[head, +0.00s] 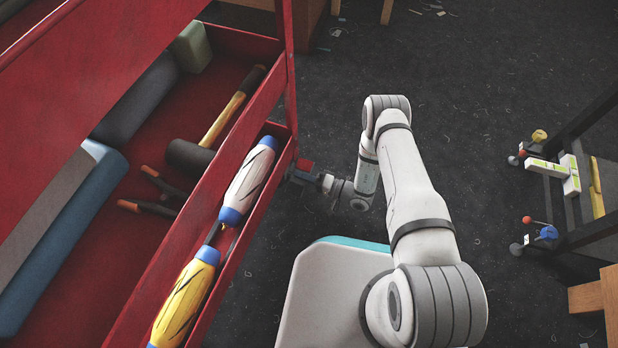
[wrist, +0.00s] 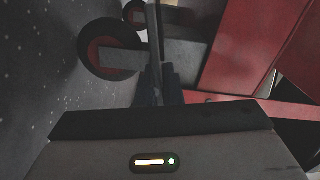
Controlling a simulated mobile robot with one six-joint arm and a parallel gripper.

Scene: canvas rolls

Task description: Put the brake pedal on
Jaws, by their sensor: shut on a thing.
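My gripper (head: 300,174) is low beside the red trolley's right side in the head view. In the wrist view my gripper (wrist: 157,82) points towards a caster with a black tyre and red hub (wrist: 88,52) and a grey bar across it. The jaws are shut on a thin dark piece between the fingers, apparently the brake pedal; its shape is mostly hidden.
A dark frame with coloured knobs (head: 540,135) stands at the right. The dark floor between them is mostly clear. Another wheel (wrist: 134,12) shows in the wrist view.

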